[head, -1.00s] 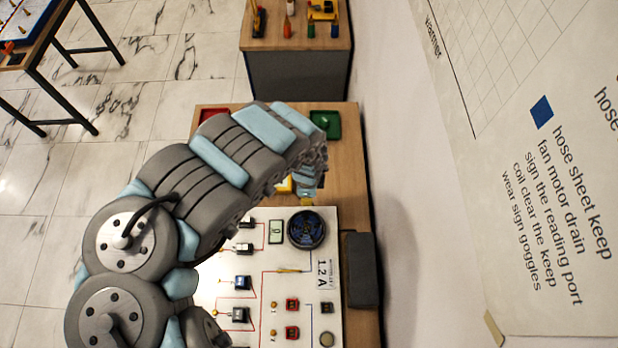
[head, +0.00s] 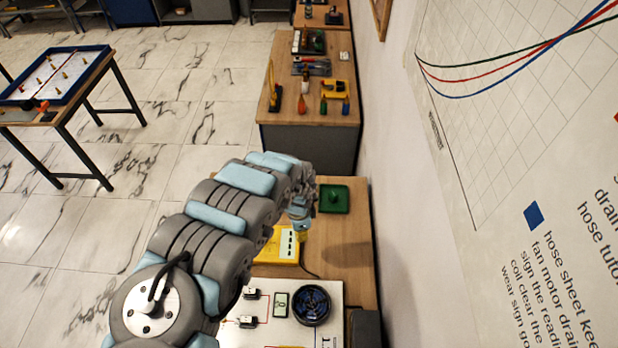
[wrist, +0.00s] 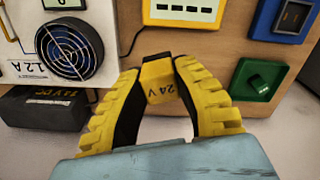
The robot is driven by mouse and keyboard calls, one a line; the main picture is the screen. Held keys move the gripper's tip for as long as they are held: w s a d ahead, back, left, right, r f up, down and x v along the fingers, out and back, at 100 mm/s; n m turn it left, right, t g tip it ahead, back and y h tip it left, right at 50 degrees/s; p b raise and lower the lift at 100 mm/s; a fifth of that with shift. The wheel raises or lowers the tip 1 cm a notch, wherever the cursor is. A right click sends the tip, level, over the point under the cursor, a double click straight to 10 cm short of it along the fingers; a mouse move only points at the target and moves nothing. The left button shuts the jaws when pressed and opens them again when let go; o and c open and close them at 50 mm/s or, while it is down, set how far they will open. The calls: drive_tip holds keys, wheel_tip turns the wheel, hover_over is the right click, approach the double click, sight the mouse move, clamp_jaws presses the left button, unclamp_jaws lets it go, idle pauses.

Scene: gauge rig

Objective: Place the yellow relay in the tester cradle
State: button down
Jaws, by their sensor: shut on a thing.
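The yellow relay (wrist: 160,80), marked 24 V, is between the two yellow ribbed fingers of my gripper (wrist: 158,65) in the wrist view. The fingers are shut on it. In the head view my gripper (head: 302,236) is above the bench, at the right side of the yellow tester (head: 272,250), and partly overlaps it. The tester's white panel with dark bars (wrist: 184,10) shows at the top of the wrist view, beyond the relay and apart from it.
A white circuit board with a blue fan (head: 311,305) lies nearer than the tester. A black box (wrist: 42,105) sits beside the board. A wall bounds the bench's right.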

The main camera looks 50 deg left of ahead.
drive_tip(key=s+a+r+n, duration=0.4)
drive_tip(key=a+r, duration=0.2)
drive_tip(key=a, duration=0.5)
drive_tip(key=s+a+r+n, duration=0.5)
drive_tip(key=a+r, duration=0.1)
drive_tip(key=a, duration=0.5)
drive_tip(key=shift+r, duration=0.15)
drive_tip(key=shift+s+a+r, duration=0.25)
drive_tip(key=shift+s, duration=0.2)
drive_tip(key=shift+s+a+r+n, duration=0.4)
drive_tip(key=shift+s+n, duration=0.1)
drive_tip(key=shift+s, duration=0.1)
drive_tip(key=shift+s+a+r, duration=0.1)
drive_tip(key=shift+r, duration=0.1)
drive_tip(key=shift+s, duration=0.1)
